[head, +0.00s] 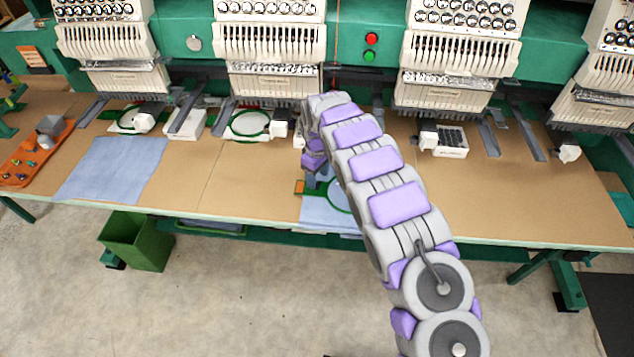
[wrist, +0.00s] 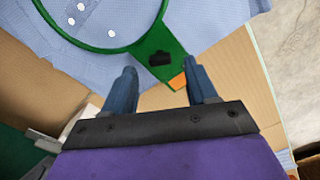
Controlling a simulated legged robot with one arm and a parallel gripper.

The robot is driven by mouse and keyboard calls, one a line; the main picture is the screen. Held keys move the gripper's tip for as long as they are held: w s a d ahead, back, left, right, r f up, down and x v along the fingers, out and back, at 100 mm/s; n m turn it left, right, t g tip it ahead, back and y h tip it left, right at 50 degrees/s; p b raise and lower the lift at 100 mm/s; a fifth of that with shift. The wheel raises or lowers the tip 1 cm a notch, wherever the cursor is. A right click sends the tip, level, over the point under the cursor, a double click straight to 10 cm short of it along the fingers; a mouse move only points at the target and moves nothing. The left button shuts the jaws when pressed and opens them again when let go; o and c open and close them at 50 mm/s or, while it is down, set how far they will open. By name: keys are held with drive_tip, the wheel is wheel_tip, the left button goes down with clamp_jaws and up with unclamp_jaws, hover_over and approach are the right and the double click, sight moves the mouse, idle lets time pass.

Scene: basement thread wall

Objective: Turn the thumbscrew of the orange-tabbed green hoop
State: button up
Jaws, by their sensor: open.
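The green hoop (wrist: 133,45) lies on light blue cloth near the front edge of the table. Its bracket (wrist: 150,43) carries a dark thumbscrew (wrist: 160,58) and an orange tab (wrist: 178,82) at its end. In the head view the orange tab (head: 299,187) and part of the hoop (head: 335,190) show, with my arm hiding the rest. My gripper (wrist: 160,78) is open and empty, its two blue fingers apart, with the bracket end seen between and just beyond the fingertips. In the head view my gripper (head: 318,172) is partly hidden by my arm.
Embroidery heads (head: 265,60) line the back of the table. Another green hoop (head: 250,123) sits farther back on the table. A blue cloth (head: 112,168) and an orange tray (head: 35,155) lie at the left. The brown table right of my arm is largely clear.

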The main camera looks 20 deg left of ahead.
sight(317, 186)
drive_tip(key=shift+a+f, duration=0.1)
drive_tip(key=shift+f, duration=1.35)
drive_tip(key=c, duration=1.1)
drive_tip(key=shift+o, duration=0.2)
drive_tip(key=shift+r+m+p, duration=0.1)
drive_tip(key=shift+m+p, duration=0.55)
drive_tip(key=shift+m, duration=0.45)
drive_tip(key=m+p, duration=0.1)
drive_tip(key=m, duration=0.2)
drive_tip(key=shift+p, duration=0.35)
drive_tip(key=m+p, duration=0.1)
drive_tip(key=m, duration=0.5)
drive_tip(key=shift+m+p, duration=0.3)
